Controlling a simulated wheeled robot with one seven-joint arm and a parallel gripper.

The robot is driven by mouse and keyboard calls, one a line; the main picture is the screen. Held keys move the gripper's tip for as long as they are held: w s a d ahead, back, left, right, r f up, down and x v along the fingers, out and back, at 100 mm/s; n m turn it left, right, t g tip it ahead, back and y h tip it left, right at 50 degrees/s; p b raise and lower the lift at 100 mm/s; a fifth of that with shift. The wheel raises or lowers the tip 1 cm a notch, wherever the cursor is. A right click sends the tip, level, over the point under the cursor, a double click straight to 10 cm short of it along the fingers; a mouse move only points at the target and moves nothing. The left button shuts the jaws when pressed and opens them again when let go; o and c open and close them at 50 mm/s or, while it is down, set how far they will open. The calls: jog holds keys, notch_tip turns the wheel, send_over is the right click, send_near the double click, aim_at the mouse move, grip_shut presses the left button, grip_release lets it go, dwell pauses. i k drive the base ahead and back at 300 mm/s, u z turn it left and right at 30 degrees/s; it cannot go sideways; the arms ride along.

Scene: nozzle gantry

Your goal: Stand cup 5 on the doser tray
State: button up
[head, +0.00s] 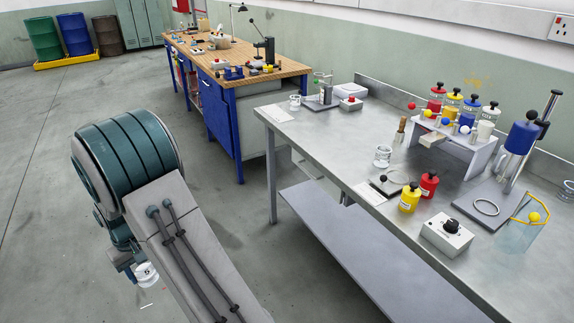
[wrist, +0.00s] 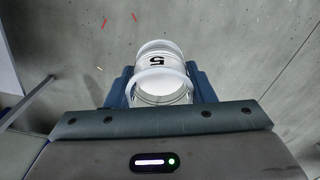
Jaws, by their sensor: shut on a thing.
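Cup 5 (wrist: 158,52), a clear cup with a white band and a black 5, is between the blue jaws of my gripper (wrist: 161,88) in the wrist view. My gripper is shut on it. In the head view my gripper (head: 131,268) and cup 5 (head: 147,275) are low at the left, over open floor and well away from the steel bench (head: 330,135). At the bench's right end, a blue unit (head: 521,138) on a post stands over a grey base plate (head: 468,201) with a ring. I cannot tell for sure whether this plate is the doser tray.
The steel bench also holds a clear cup (head: 382,156), red (head: 429,184) and yellow (head: 410,198) containers, a control box (head: 447,236), a rack (head: 455,150) with several bottles, and a clear bin (head: 516,238). A wooden workbench (head: 215,62) stands behind.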

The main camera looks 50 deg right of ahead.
aim_at(398, 177)
jog(key=i, duration=2.05)
jog(key=z, duration=2.6)
